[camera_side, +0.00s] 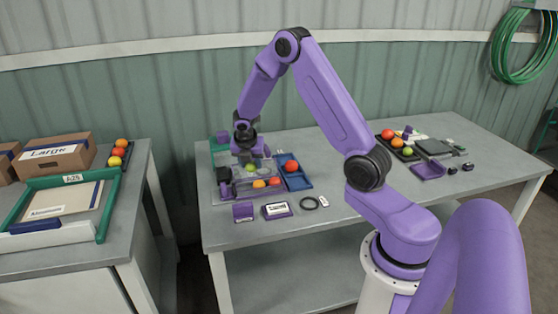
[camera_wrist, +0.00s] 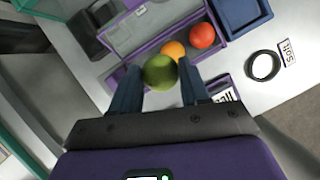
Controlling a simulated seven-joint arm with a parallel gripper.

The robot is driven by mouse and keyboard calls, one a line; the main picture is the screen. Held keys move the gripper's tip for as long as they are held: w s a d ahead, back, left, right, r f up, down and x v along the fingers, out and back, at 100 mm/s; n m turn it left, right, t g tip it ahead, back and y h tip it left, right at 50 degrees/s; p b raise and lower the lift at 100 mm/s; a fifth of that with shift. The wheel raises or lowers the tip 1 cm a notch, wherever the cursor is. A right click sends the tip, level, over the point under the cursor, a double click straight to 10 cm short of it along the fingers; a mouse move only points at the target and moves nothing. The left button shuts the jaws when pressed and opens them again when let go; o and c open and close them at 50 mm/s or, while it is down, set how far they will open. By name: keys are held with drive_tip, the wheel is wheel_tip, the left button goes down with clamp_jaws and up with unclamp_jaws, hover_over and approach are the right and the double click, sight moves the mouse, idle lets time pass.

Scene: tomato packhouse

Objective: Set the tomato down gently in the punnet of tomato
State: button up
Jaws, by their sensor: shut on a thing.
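A green tomato (camera_wrist: 160,72) is held between the fingers of my gripper (camera_wrist: 156,84) in the wrist view. In the side view the green tomato (camera_side: 250,168) shows just below my gripper (camera_side: 247,158). An orange tomato (camera_wrist: 174,50) and a red tomato (camera_wrist: 202,36) lie in a purple-edged tray (camera_wrist: 223,46), seemingly the punnet. In the side view the orange one (camera_side: 258,183) and red one (camera_side: 274,182) lie close in front of the held tomato. Whether the green tomato touches the tray or the orange tomato is unclear.
A blue tray (camera_side: 299,182) with a red tomato (camera_side: 291,166) stands right of the punnet. A dark upright object (camera_side: 224,175) stands to its left. A black ring (camera_side: 309,204) and a label stand (camera_side: 277,210) lie in front. The right part of the bench holds another tray of tomatoes.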

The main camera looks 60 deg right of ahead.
drive_tip(key=shift+n, duration=0.5)
drive_tip(key=shift+w+a+f, duration=0.15)
drive_tip(key=shift+w+f, duration=0.25)
drive_tip(key=shift+f, duration=0.75)
drive_tip(key=shift+w+a+f, duration=0.2)
drive_tip(key=shift+w+f, duration=0.25)
drive_tip(key=shift+f, duration=0.7)
drive_tip(key=shift+w+a+f, duration=0.15)
drive_tip(key=shift+w+f, duration=0.25)
drive_tip(key=shift+f, duration=0.75)
drive_tip(key=o, duration=0.8)
drive_tip(key=shift+c, duration=1.4)
drive_tip(key=shift+r, duration=0.1)
drive_tip(key=shift+r, duration=2.9)
